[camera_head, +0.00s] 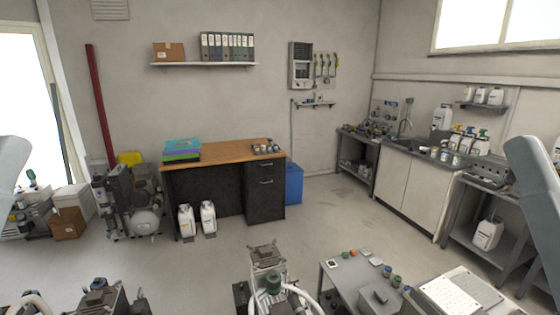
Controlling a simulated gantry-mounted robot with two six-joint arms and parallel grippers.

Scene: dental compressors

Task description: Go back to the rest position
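Part of my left arm (10,165) shows at the left edge, as a smooth pale grey link. Part of my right arm (538,190) shows at the right edge, also pale grey. Neither gripper is in the picture, so I cannot see their fingers or whether they hold anything. Neither visible arm part touches anything that I can see.
Compressor machines (270,275) stand at the bottom middle, with more at the bottom left. A grey table (338,276) with small parts stands right of them. A wooden-topped desk (225,153) is at the back wall, a sink counter (408,180) at right. Grey floor (325,225) lies clear between.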

